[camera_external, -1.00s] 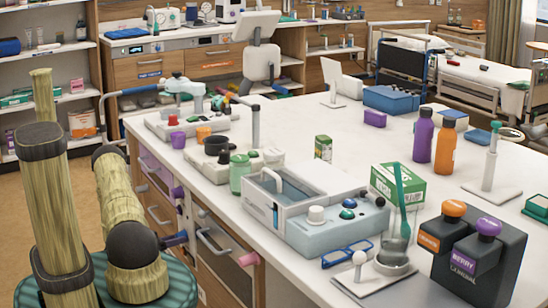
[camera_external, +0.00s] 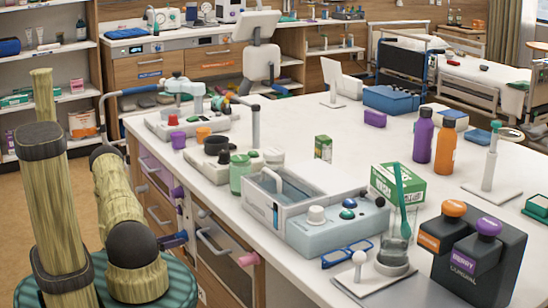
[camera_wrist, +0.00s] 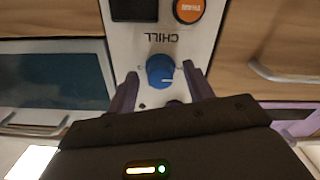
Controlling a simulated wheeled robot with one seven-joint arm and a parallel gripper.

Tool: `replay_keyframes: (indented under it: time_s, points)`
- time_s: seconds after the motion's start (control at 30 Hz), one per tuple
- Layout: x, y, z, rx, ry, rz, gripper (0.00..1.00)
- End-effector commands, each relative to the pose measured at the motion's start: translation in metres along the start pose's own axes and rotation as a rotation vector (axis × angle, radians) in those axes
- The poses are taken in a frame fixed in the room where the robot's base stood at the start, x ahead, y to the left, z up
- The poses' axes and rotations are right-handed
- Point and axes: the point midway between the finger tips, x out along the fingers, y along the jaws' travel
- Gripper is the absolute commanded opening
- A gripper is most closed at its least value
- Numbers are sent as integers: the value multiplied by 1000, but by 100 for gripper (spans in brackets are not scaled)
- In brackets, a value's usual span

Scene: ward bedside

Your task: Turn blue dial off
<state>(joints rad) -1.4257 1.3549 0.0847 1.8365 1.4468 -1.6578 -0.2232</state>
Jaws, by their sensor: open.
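In the wrist view, the blue dial (camera_wrist: 160,72) sits on a white panel (camera_wrist: 186,44), under an upside-down CHILL label. A small pale mark shows on its face, toward the lower right. My gripper (camera_wrist: 159,73) is open, with one purple finger on each side of the dial. A gap shows between the dial and each finger, so I see no contact. The depth of the fingertips against the panel is hard to judge. In the external view I cannot make out my gripper or this dial clearly.
An orange button (camera_wrist: 189,10) and a dark display (camera_wrist: 134,9) are on the same panel. A dark glass window (camera_wrist: 55,82) lies left and a drawer handle (camera_wrist: 285,73) right. The white counter (camera_external: 300,130) carries several devices and bottles.

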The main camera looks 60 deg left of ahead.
Motion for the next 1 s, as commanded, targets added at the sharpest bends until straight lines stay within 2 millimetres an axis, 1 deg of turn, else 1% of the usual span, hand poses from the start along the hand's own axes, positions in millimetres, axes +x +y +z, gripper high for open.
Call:
replay_keyframes:
  time_s: [0.17, 0.7, 0.83, 0.9, 1.0]
  points:
    - [-30, 0, 0, -1, -1, -3, 52]
    - [-137, 0, 1, -1, -1, -3, 52]
    - [-156, 0, 1, -1, -1, -2, 52]
    - [-161, 0, 1, -1, -1, -1, 52]
    - [-165, 0, 1, -2, -1, 1, 52]
